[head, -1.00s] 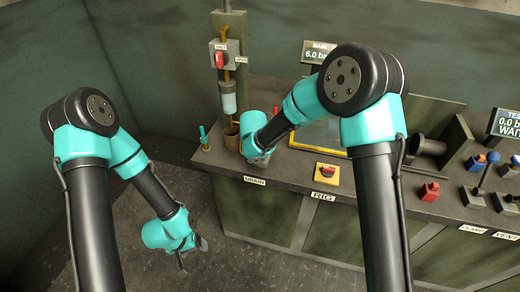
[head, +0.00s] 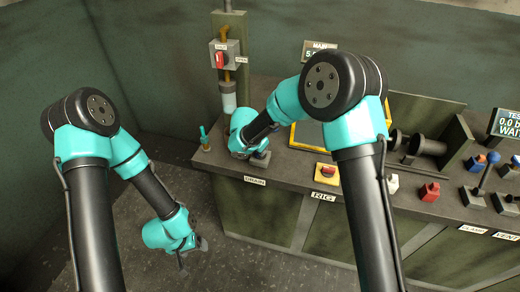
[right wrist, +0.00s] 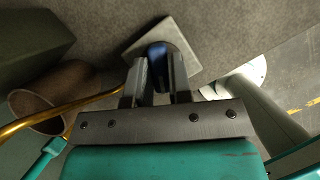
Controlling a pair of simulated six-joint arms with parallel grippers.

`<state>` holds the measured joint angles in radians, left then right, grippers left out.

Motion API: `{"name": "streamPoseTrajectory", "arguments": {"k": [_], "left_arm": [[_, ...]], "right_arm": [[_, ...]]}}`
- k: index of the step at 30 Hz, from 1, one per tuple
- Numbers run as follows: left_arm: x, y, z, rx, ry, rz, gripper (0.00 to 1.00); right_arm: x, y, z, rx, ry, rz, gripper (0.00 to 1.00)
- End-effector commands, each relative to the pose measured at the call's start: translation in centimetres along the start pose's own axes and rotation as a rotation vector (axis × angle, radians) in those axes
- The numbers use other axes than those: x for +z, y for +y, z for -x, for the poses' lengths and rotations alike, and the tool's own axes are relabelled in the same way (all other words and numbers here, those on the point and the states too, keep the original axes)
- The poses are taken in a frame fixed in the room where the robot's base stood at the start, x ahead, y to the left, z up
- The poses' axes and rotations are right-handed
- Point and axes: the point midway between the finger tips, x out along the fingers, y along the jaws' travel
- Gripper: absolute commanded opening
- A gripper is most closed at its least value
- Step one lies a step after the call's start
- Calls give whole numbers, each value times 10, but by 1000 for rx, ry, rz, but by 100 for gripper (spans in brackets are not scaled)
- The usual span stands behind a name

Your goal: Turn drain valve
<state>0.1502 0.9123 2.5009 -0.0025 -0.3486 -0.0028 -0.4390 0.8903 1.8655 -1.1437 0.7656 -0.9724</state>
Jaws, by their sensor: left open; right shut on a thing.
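The drain valve (right wrist: 157,52) shows in the right wrist view as a dark blue part on a square grey plate. My right gripper (right wrist: 158,72) is shut on it, with one finger on each side. In the head view my right wrist hides most of the valve; part of its grey base (head: 260,160) shows above the DRAIN label (head: 255,181). My left gripper (head: 190,258) is open and empty, hanging over the floor in front of the bench.
A brown cup (right wrist: 38,108) and a brass pipe (right wrist: 70,112) are left of the gripper in the right wrist view. A red switch (head: 219,60) is on the post.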

Motion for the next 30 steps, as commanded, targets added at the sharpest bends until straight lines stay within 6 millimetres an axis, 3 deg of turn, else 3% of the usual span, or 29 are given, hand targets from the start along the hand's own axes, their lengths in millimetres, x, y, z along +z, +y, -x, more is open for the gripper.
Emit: {"name": "streamPoseTrajectory", "arguments": {"k": [30], "left_arm": [[0, 0, 0, 0, 0, 0, 77]], "right_arm": [[2, 3, -1, -359, 0, -868, 0]]}}
